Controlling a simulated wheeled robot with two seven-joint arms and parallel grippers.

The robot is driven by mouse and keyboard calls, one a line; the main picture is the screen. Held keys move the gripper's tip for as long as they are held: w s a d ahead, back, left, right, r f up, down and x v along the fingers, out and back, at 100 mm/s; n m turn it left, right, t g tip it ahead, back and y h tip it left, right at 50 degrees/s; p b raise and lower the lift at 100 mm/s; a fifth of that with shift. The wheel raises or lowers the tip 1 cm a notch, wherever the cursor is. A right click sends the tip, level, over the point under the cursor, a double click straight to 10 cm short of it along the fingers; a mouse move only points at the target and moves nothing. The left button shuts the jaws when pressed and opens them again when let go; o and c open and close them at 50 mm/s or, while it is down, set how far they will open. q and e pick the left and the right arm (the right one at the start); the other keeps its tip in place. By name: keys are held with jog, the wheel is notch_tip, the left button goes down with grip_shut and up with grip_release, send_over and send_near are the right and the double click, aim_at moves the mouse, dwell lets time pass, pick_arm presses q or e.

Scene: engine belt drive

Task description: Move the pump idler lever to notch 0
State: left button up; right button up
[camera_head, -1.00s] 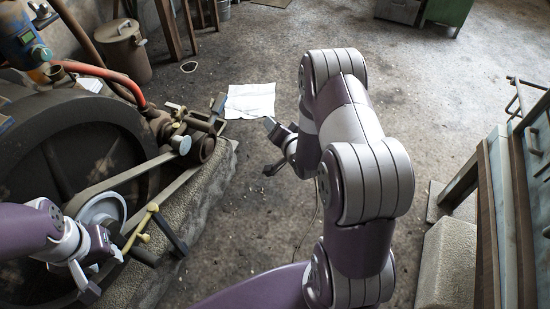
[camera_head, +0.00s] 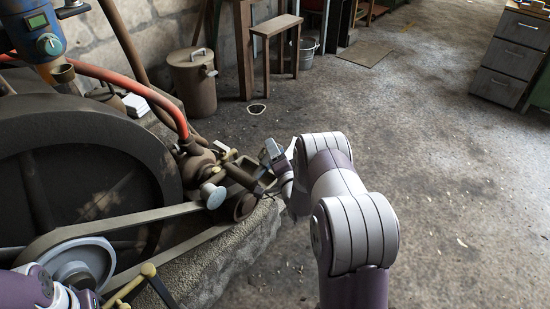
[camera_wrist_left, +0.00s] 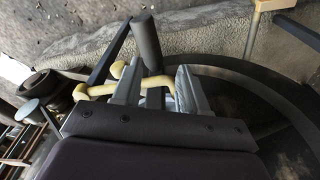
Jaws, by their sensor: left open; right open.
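A pale knob (camera_head: 213,195) is just left of that lever. My left gripper is at the lower left in the head view, mostly cut off. In the left wrist view the left gripper (camera_wrist_left: 158,85) is open, with a yellow handle (camera_wrist_left: 100,90) crossing at its fingers and a dark grey cylinder (camera_wrist_left: 147,42) just beyond. The near yellow-handled lever also shows in the head view (camera_head: 133,285). No notch numbers are legible.
A large dark flywheel (camera_head: 80,180) and a belt (camera_head: 130,218) fill the left, with a pale pulley (camera_head: 80,262) near my left gripper. A stone plinth (camera_head: 225,265) edges the engine. A lidded can (camera_head: 193,80) stands behind.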

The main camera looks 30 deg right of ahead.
jog(key=shift+w, duration=0.15)
grip_shut()
jog(key=f+m+g+p, duration=0.1)
jog(key=f+m+y+p, duration=0.1)
jog(key=f, duration=0.1)
jog(key=f+m+g+p, duration=0.1)
jog(key=f, duration=0.1)
jog(key=shift+d+m+g, duration=0.25)
jog(key=shift+m+g, duration=0.05)
jog(key=shift+m, duration=0.1)
grip_release()
